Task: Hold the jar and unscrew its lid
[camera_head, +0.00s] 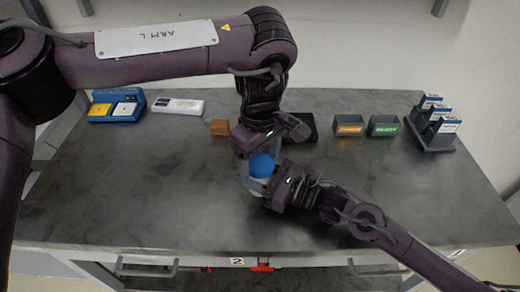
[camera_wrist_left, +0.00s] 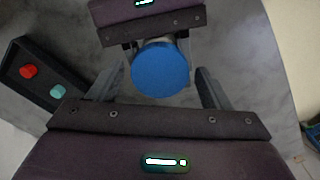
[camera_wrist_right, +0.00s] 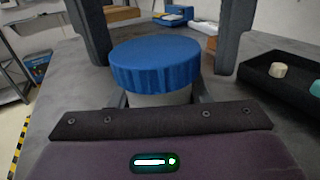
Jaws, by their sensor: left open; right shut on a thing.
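The jar (camera_wrist_right: 160,98) is a pale body under a ribbed blue lid (camera_head: 262,166). It stands upright near the middle of the table. My right gripper (camera_head: 268,186) is shut on the jar body below the lid, coming from the right. My left gripper (camera_wrist_left: 158,88) points down from above, open, with one finger on each side of the lid and gaps visible between. The lid fills the middle of the left wrist view (camera_wrist_left: 160,70) and sits on the jar in the right wrist view (camera_wrist_right: 155,63). The lower jar is mostly hidden by the grippers.
A dark tray (camera_wrist_left: 35,88) with a red and a teal round piece lies close behind the jar. A wooden block (camera_head: 220,127), a blue holder (camera_head: 118,105), two labelled bins (camera_head: 349,127) and a rack (camera_head: 432,135) stand along the back. The front table is clear.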

